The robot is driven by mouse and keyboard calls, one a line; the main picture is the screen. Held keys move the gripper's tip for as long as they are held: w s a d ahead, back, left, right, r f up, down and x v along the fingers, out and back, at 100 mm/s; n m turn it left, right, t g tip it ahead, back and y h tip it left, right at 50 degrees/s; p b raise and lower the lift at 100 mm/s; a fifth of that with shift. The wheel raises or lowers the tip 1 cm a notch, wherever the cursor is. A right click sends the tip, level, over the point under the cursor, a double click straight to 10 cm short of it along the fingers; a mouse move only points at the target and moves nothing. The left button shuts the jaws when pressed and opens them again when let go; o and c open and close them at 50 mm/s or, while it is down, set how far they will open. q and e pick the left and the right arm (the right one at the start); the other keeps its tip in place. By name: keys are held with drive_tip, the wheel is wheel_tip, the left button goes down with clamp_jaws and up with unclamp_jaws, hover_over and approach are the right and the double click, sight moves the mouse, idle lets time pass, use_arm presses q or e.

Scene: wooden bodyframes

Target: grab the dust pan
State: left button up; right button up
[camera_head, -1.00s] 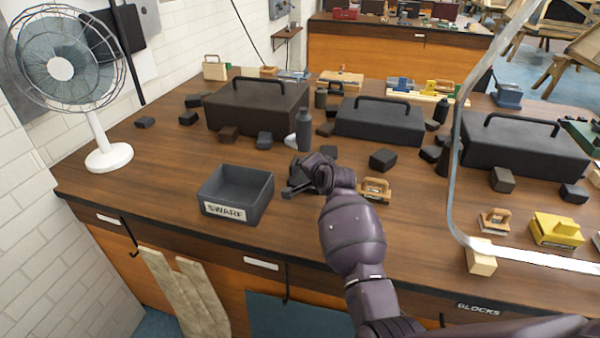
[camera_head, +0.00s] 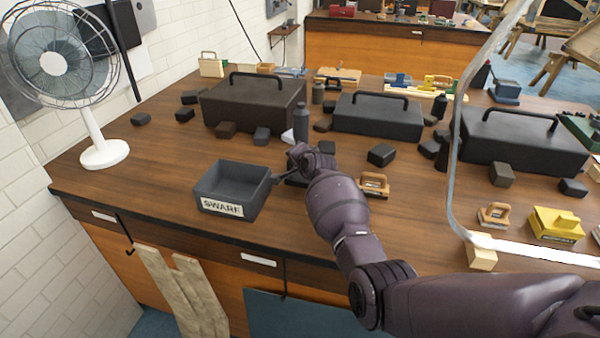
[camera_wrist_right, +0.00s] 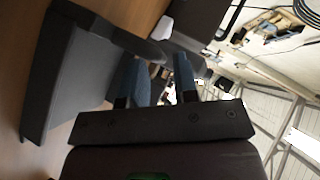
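An open dark grey box-shaped pan labelled SWARF (camera_head: 222,209), which I take to be the dust pan, sits near the bench's front edge. In the right wrist view its grey wall (camera_wrist_right: 38,75) fills the left side, with a dark handle-like part reaching toward the fingers. My right gripper (camera_head: 283,179) is just right of the pan, low over the bench and pointing at it. In the wrist view its two blue-grey fingers (camera_wrist_right: 155,75) stand apart, with something dark between or behind them. Whether they touch it I cannot tell. My left gripper is out of view.
Dark toolboxes (camera_head: 250,103) and small dark blocks (camera_head: 381,155) stand behind. A dark bottle (camera_head: 301,124) stands behind the gripper, and a wooden-handled tool (camera_head: 374,185) lies right of it. A fan (camera_head: 104,153) stands at left. The bench left of the pan is clear.

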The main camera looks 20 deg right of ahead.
drive_tip(key=shift+w+a+f, duration=0.1)
drive_tip(key=shift+w+f, duration=0.25)
drive_tip(key=shift+w, duration=0.25)
clamp_jaws()
drive_tip(key=shift+r, duration=0.1)
